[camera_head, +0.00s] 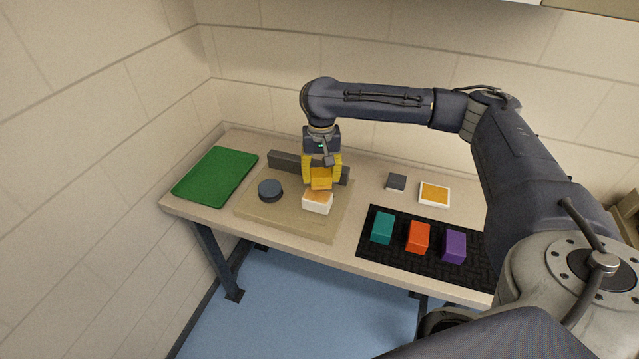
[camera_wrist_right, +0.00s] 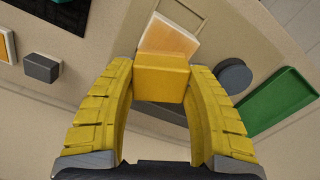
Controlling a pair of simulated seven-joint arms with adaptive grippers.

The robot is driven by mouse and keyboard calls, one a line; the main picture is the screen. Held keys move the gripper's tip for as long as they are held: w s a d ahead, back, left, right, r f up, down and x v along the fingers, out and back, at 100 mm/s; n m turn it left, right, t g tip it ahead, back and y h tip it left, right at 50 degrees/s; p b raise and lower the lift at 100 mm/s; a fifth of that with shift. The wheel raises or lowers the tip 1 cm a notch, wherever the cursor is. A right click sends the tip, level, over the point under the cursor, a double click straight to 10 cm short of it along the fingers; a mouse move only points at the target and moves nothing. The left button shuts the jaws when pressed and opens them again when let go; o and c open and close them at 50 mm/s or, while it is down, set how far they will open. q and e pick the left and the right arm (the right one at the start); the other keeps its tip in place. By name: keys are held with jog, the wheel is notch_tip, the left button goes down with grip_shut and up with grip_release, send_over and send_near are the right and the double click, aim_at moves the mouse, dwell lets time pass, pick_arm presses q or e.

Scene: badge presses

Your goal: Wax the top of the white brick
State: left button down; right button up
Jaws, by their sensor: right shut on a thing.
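A white brick (camera_head: 317,206) stands on the tan board (camera_head: 253,213). Its top is partly coloured pale orange; the top also shows in the right wrist view (camera_wrist_right: 169,38). My right gripper (camera_head: 321,171) comes down from above, with its yellow fingers shut on a yellow-orange block (camera_head: 320,183). In the right wrist view the block (camera_wrist_right: 162,78) sits between the fingertips and overlaps the near edge of the brick's top. I cannot tell whether block and brick touch. My left gripper is not in view.
A dark round thing (camera_head: 270,190) is on the board, left of the brick, with a dark bar (camera_head: 286,162) behind. A green tray (camera_head: 216,176) lies far left. Rightward are a grey block (camera_head: 396,182), a white-rimmed orange pad (camera_head: 434,194), and a black mat (camera_head: 399,254) with teal, orange-red and purple blocks.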

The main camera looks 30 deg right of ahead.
jog(key=shift+r, duration=2.65)
